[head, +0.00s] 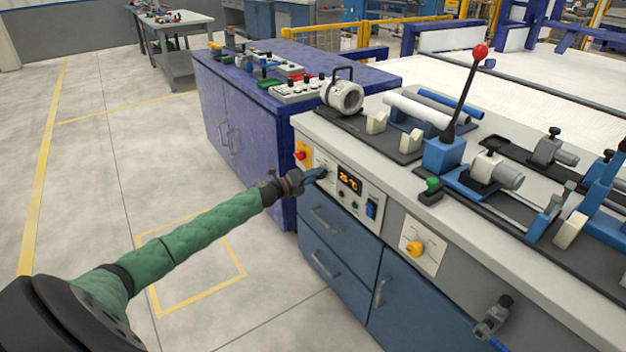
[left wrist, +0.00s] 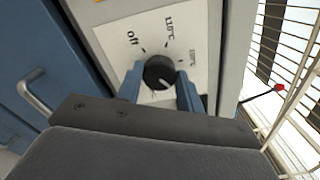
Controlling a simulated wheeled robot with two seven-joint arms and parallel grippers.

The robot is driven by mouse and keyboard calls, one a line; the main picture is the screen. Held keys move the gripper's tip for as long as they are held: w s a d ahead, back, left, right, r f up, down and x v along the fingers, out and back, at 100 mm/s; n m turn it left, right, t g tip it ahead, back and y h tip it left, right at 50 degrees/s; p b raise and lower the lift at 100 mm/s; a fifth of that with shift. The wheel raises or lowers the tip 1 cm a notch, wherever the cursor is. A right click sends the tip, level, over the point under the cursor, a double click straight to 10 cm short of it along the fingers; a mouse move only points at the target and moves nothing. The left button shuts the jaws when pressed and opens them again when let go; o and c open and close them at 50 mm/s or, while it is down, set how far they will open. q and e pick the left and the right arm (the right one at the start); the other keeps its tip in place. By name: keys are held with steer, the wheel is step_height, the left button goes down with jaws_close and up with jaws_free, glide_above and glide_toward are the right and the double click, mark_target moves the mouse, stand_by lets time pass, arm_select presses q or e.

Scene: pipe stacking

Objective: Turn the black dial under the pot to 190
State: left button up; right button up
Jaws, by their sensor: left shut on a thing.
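The black dial (left wrist: 160,72) sits on a white plate (left wrist: 178,30) marked Off, 110°C and a third label too small to read surely. My left gripper (left wrist: 161,88) has its blue fingers on either side of the dial, shut on it. A pale mark shows on the dial's lower part; its exact setting is unclear. In the head view my left gripper (head: 318,174) reaches the bench's front panel and hides the dial. The metal pot (head: 343,96) with a black handle stands on the bench above. My right gripper is not in view.
A display (head: 349,179) reading 25 °C and a blue switch (head: 372,208) are right of the gripper. A red button on a yellow plate (head: 302,154) is to its left. A yellow knob (head: 415,248) is farther right. Blue drawers (head: 335,235) lie below. The left floor is clear.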

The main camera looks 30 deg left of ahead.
arm_select(q)
steer(key=shift+f+m, duration=0.1)
steer(key=shift+m, duration=0.3)
steer(key=shift+d, duration=0.1)
steer(key=o, duration=1)
steer(key=shift+s, duration=0.15)
steer(key=v, duration=0.7)
steer(key=shift+s+a+b, duration=0.2)
steer(key=shift+s+b, duration=0.05)
steer(key=shift+b, duration=0.05)
